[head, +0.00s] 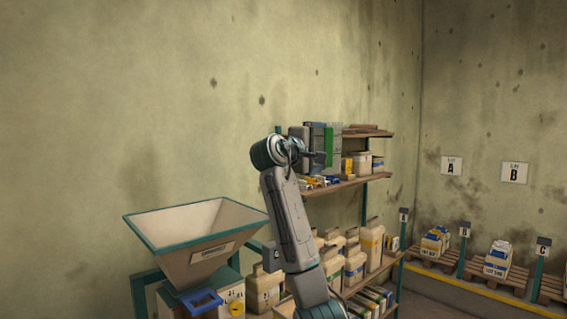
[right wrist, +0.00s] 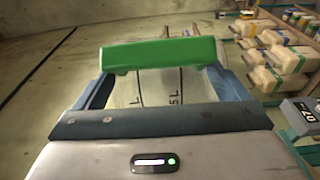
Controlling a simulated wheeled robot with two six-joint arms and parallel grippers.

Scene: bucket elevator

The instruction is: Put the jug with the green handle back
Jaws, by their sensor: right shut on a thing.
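The jug's green handle (right wrist: 160,54) lies across the right wrist view, with the pale jug body (right wrist: 155,88) and dark graduation marks behind it. My right gripper (right wrist: 158,76) is shut on this jug, its dark blue fingers at both sides of the handle. In the head view my right gripper (head: 314,158) is up in front of the upper shelf, and the green handle (head: 329,146) shows as an upright green strip beside it. The jug's lower part is hidden in the wrist view. My left gripper is out of view.
A wooden shelf rack (head: 350,184) with green posts holds boxes and small packs above, and several pale jugs (head: 371,243) below. A metal hopper (head: 200,240) with a green rim stands left. Pallets (head: 497,275) with sacks stand right, behind a yellow-edged kerb.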

